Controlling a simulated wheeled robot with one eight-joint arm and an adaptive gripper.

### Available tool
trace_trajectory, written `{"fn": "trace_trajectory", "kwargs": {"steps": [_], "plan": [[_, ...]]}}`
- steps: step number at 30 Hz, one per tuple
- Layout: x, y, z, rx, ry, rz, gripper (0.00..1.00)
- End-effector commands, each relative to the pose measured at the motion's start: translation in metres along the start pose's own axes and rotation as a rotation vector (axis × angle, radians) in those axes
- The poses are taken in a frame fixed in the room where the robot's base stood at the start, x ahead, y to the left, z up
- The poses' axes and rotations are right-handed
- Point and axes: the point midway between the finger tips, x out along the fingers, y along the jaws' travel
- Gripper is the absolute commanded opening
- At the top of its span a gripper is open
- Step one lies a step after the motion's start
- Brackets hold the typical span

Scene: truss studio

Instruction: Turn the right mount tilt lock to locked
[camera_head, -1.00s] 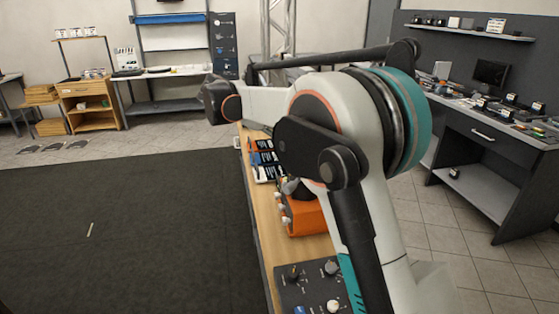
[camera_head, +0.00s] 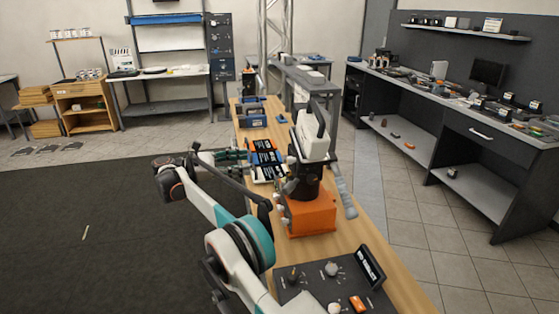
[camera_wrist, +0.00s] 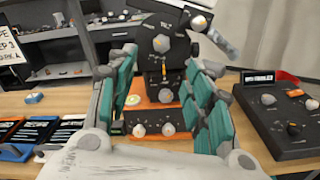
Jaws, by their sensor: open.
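An orange-based mount with a dark upper body stands on the wooden table in the head view (camera_head: 310,216). In the wrist view its orange front (camera_wrist: 153,118) shows between my fingers. It carries pale round knobs low on its front (camera_wrist: 168,129) and larger knobs on the dark head (camera_wrist: 161,43). A yellow mark shows on the dark body. I cannot tell which knob is the tilt lock or how it is set. My gripper (camera_wrist: 162,72) is open, with teal fingers either side of the mount in view and nothing visibly held. In the head view it is left of the mount (camera_head: 236,157).
A dark control panel (camera_head: 320,298) with knobs and an upright sign sits at the table's near end; it is right of my gripper in the wrist view (camera_wrist: 285,135).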

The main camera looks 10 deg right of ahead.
Motion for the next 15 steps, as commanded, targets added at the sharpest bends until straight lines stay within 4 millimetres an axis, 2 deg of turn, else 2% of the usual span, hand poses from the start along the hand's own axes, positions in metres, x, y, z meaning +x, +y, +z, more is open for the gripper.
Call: {"fn": "trace_trajectory", "kwargs": {"steps": [3, 7, 15], "plan": [[-0.001, -0.002, -0.003, -0.004, -0.012, -0.002, 0.47], [0.009, -0.002, -0.002, -0.004, -0.013, -0.005, 0.47], [0.051, -0.004, -0.003, -0.004, -0.014, -0.01, 0.47]]}}
